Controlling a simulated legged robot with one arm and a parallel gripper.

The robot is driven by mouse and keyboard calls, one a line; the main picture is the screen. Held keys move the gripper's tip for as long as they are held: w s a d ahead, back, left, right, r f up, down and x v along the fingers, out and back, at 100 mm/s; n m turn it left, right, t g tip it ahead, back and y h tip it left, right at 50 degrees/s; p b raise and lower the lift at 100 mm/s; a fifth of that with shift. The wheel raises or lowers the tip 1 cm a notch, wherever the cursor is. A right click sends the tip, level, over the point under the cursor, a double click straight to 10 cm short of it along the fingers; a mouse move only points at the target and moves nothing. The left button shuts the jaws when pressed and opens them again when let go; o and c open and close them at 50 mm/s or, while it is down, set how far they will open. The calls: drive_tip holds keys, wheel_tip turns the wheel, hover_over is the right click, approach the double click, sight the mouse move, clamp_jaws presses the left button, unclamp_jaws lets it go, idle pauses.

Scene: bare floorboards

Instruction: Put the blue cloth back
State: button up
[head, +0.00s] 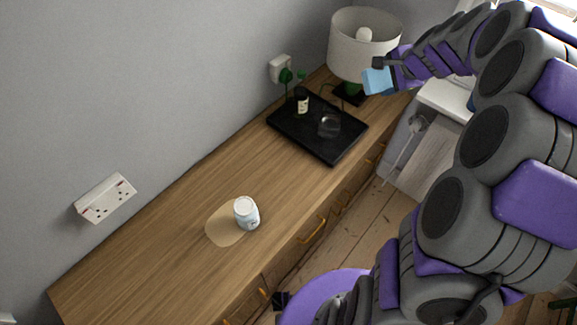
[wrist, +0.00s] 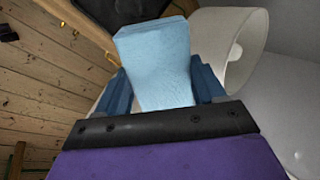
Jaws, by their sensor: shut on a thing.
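The light blue cloth (head: 377,81) is a folded-looking block held at the end of my arm, in front of the lampshade in the head view. In the wrist view the cloth (wrist: 158,65) sits between the two dark blue fingers of my gripper (wrist: 160,92). My gripper also shows in the head view (head: 386,76), shut on the cloth and held up above the far end of the wooden sideboard (head: 160,245). The cloth's lower end is hidden behind the gripper's body in the wrist view.
A black tray (head: 335,155) on the sideboard bears a dark bottle (head: 302,101) and a clear glass (head: 329,126). A lamp (head: 360,50) stands behind the tray. A white jar (head: 246,213) stands by a pale round patch (head: 222,228). The sideboard's near end is clear.

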drive_tip(key=s+a+f+n+g, duration=0.2)
drive_tip(key=a+f, duration=0.1)
drive_tip(key=f, duration=0.6)
drive_tip(key=s+a+f+n+g+h, duration=0.1)
drive_tip(key=s+a+f+n+g, duration=0.1)
drive_tip(key=f, duration=0.8)
drive_tip(key=s+a+f+n+g+b, duration=0.1)
drive_tip(key=a+f, duration=0.4)
drive_tip(key=f, duration=0.5)
drive_tip(key=shift+s+f+n+g+h, duration=0.15)
drive_tip(key=shift+s+n+g+h, duration=0.35)
drive_tip(key=shift+s+g, duration=0.7)
drive_tip(key=shift+s+a+f, duration=0.15)
drive_tip(key=shift+s+f, duration=0.15)
drive_tip(key=b, duration=0.3)
hover_over(288, 182)
drive_tip(key=shift+f, duration=0.8)
drive_tip(key=shift+f+b, duration=0.45)
drive_tip(key=shift+f, duration=1.35)
drive_tip(key=shift+r, duration=0.1)
drive_tip(key=o, duration=1.2)
